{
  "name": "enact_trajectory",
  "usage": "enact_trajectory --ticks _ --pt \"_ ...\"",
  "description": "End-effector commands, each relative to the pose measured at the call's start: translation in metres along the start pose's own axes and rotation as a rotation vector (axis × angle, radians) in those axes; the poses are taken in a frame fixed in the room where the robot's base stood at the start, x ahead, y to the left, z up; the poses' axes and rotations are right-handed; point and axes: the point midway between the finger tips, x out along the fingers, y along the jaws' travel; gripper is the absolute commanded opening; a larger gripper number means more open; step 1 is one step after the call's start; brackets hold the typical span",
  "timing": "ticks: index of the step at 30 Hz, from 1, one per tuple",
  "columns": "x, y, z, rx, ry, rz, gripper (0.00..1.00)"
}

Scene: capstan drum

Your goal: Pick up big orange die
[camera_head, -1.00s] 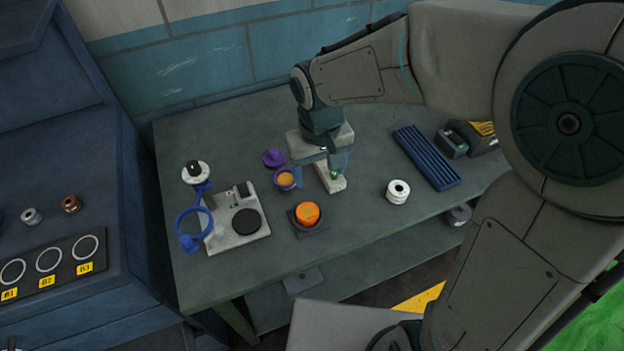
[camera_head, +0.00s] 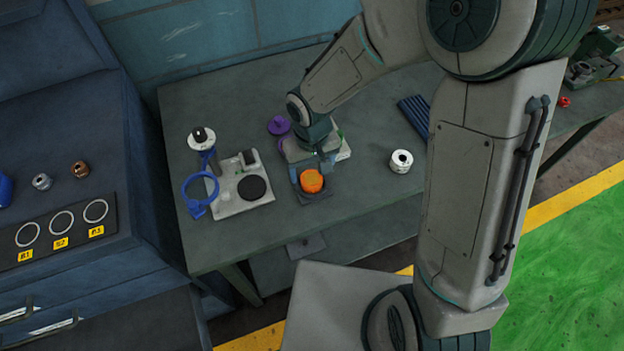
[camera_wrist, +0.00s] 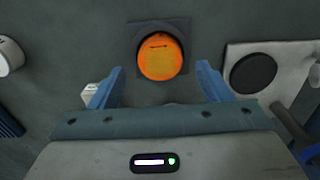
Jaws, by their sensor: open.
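The big orange die (camera_head: 312,180) is a round, thick orange disc on a dark square base (camera_head: 314,197) near the front edge of the table. In the wrist view the die (camera_wrist: 160,57) lies just beyond the fingertips, roughly centred between them, with its dark base (camera_wrist: 182,27) under it. My gripper (camera_head: 312,176) is open and empty, with its blue fingers apart. It is right behind the die in the head view. In the wrist view the gripper (camera_wrist: 158,80) has one finger on each side, and I cannot tell its height above the die.
A grey fixture with a black disc (camera_head: 252,188) stands left of the die, beside a blue ring (camera_head: 199,187). A white spool (camera_head: 401,161) stands to the right. A purple part (camera_head: 279,125) lies behind my gripper. Bare table lies between the die and the spool.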

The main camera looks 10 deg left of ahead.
Motion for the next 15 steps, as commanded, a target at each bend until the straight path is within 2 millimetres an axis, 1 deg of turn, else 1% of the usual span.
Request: enact_trajectory --ticks 3,6,10,15 --pt "0.017 -0.001 0.003 -0.002 -0.004 0.000 0.72" --pt "0.027 -0.001 0.002 -0.001 -0.003 0.000 0.72" --pt "0.033 -0.001 0.002 -0.001 -0.001 0.001 0.72" --pt "0.033 -0.001 0.002 -0.001 0.000 0.001 0.72"
